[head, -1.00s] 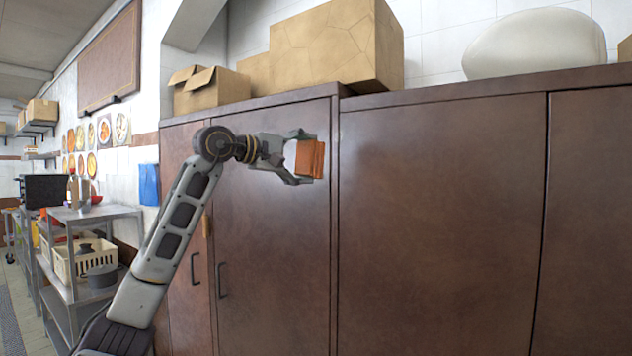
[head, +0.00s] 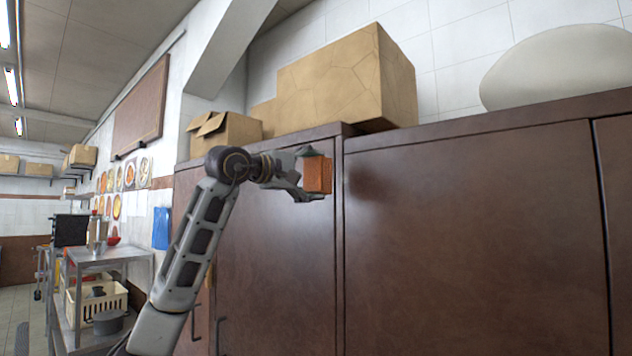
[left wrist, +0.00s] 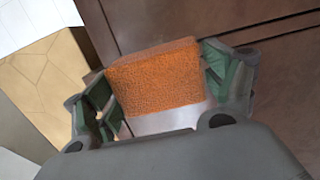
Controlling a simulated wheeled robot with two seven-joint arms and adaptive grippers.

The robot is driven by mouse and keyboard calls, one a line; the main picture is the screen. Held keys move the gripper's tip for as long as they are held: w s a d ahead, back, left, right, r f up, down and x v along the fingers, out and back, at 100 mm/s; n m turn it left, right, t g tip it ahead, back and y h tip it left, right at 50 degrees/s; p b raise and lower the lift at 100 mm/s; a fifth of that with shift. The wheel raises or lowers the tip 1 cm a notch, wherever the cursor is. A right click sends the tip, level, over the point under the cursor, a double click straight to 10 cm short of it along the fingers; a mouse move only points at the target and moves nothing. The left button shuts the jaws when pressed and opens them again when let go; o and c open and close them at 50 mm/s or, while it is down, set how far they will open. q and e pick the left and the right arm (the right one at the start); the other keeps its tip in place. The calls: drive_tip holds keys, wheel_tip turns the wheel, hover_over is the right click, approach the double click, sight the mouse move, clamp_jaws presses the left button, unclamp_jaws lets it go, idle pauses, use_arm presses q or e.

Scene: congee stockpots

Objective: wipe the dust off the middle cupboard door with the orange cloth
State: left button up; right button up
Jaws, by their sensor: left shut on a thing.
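The orange cloth (head: 318,174) is a folded, block-like pad held between the fingers of my left gripper (head: 316,175). The gripper is shut on it, near the top right edge of a brown cupboard door (head: 275,260) with a dark handle. In the left wrist view the cloth (left wrist: 155,78) fills the space between the fingers, with brown cupboard behind it. I cannot tell whether the cloth touches the door. A wider brown door (head: 470,230) lies right of the seam, with a dark patch near its upper left. Dust is not clearly visible. My right gripper is out of view.
Cardboard boxes (head: 345,80) and a pale rounded object (head: 560,68) stand on top of the cupboards. A metal shelf rack (head: 105,255) with a cream crate (head: 97,300) is at the left. The space before the right doors looks clear.

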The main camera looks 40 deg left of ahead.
sight(329, 176)
use_arm(q)
drive_tip(key=shift+r, duration=0.15)
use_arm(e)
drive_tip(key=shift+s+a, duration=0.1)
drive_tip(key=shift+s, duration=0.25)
use_arm(q)
drive_tip(key=shift+w, duration=0.1)
drive_tip(key=shift+p+x, duration=0.3)
drive_tip(key=shift+x, duration=0.5)
drive_tip(key=shift+a+p+x, duration=0.15)
drive_tip(key=shift+p+x, duration=0.15)
drive_tip(key=shift+x, duration=0.7)
drive_tip(key=shift+a+p+x, duration=0.15)
drive_tip(key=shift+p+x, duration=0.15)
drive_tip(key=shift+x, duration=0.75)
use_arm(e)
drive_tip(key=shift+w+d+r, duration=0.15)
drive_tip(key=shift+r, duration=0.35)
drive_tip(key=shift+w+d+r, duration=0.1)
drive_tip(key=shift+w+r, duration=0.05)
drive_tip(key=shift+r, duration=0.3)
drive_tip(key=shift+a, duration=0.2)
use_arm(q)
drive_tip(key=shift+w+p, duration=0.35)
drive_tip(key=shift+w, duration=0.15)
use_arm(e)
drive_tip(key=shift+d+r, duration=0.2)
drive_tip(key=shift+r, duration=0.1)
